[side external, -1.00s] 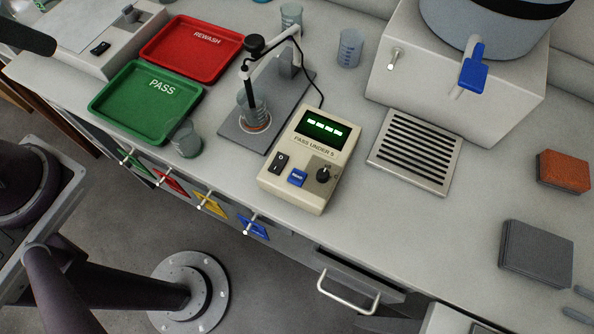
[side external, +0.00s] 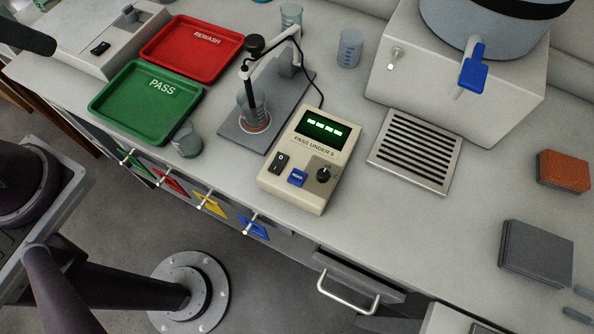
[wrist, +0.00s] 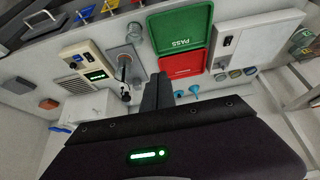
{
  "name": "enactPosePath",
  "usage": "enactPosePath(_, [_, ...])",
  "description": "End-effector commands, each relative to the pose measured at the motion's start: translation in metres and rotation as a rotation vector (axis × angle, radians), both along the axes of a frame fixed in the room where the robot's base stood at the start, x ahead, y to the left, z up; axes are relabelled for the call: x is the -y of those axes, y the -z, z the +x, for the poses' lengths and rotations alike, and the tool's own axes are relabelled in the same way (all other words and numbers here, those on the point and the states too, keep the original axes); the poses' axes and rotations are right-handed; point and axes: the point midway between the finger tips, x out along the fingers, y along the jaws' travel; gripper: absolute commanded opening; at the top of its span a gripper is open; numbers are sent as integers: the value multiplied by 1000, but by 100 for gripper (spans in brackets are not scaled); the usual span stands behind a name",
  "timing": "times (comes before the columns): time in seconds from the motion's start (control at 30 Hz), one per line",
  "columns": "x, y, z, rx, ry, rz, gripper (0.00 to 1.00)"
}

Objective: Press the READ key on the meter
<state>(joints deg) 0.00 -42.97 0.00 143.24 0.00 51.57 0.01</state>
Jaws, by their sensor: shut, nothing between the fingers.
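The meter (side external: 311,160) is a cream box on the bench, with a lit green display (side external: 321,127) and the words PASS UNDER 5. Its blue key (side external: 297,177), with small white lettering, is on the lower face between a black rocker switch (side external: 281,163) and a black knob (side external: 323,174). The meter also shows in the wrist view (wrist: 88,60), upper left. My gripper (wrist: 159,78) shows in the wrist view as dark fingers, shut and empty. It is well apart from the meter.
A probe stand with a beaker (side external: 252,116) is left of the meter. Green PASS (side external: 150,112) and red REWASH (side external: 190,60) trays lie farther left. A vented plate (side external: 413,152) and the large white apparatus (side external: 455,85) are on the right. The bench between meter and grey block (side external: 537,252) is clear.

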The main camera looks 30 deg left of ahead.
Motion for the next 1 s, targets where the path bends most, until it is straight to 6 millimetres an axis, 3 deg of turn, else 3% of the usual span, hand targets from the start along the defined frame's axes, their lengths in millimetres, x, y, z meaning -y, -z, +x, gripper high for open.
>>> enactPosePath(0.17, [-1, 0, 2, 0, -2, 6, 0])
enactPosePath(0.23, [-3, 1, 12, 6, -7, 35, 0])
enactPosePath(0.37, [-5, 7, 60, 54, 7, 134, 0])
enactPosePath(0.47, [15, 17, 105, 119, 80, 169, 0])
enactPosePath(0.6, [66, 39, 146, 179, 224, 113, 0])
enactPosePath(0.7, [110, 59, 159, 187, 334, 23, 0])
enactPosePath(0.83, [169, 85, 156, 155, 467, -131, 0])
enactPosePath(1.0, [236, 112, 127, 56, 608, -353, 0])
